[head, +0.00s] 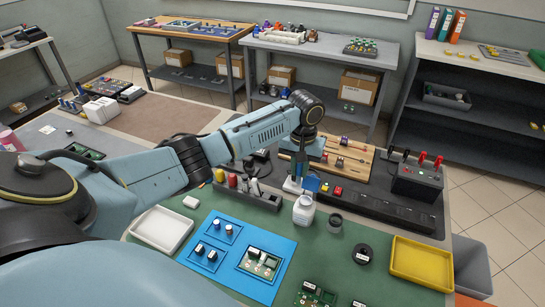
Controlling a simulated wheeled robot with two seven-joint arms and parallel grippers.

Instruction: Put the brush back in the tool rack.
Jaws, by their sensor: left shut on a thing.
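My left gripper (299,172) points down right of the picture's middle, just above and behind a white jar (303,212). It is shut on a slim thing that I take to be the brush; the fingers and small size hide most of it. The tool rack (263,201) is a dark block left of the gripper, with red, yellow and pale tools standing in it. My right gripper is not in view.
A dark cup (335,223) stands right of the jar. A blue mat (275,283) with parts lies in front, between a white tray (161,230) and a yellow tray (421,263). A wooden board (352,165) and black device (417,181) stand behind.

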